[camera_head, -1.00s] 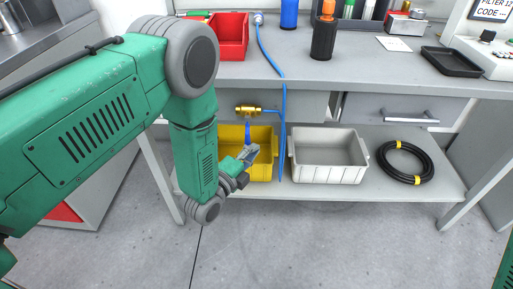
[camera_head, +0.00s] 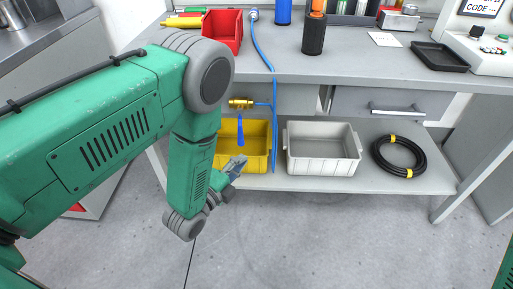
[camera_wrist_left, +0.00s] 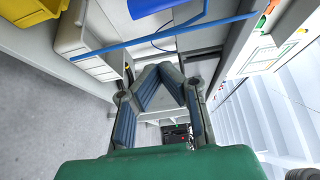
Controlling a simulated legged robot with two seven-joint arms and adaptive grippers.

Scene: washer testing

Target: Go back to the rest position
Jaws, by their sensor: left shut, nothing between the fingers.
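My left gripper (camera_head: 236,163) is in front of the lower shelf, near the yellow bin (camera_head: 258,150), with nothing held. In the left wrist view the left gripper (camera_wrist_left: 165,68) has its fingertips together. A brass valve (camera_head: 240,102) with a blue handle (camera_head: 240,128) hangs under the worktop, above the yellow bin; the handle points down. The gripper is below the handle and apart from it. My right gripper does not show; only a bit of green shows at the right edge of the head view.
The workbench (camera_head: 370,70) carries a red bin (camera_head: 223,30), bottles and a black tray (camera_head: 440,56). A blue hose (camera_head: 274,130) runs down from the bench. A grey bin (camera_head: 322,160) and coiled black hose (camera_head: 399,155) sit on the lower shelf. The floor in front is clear.

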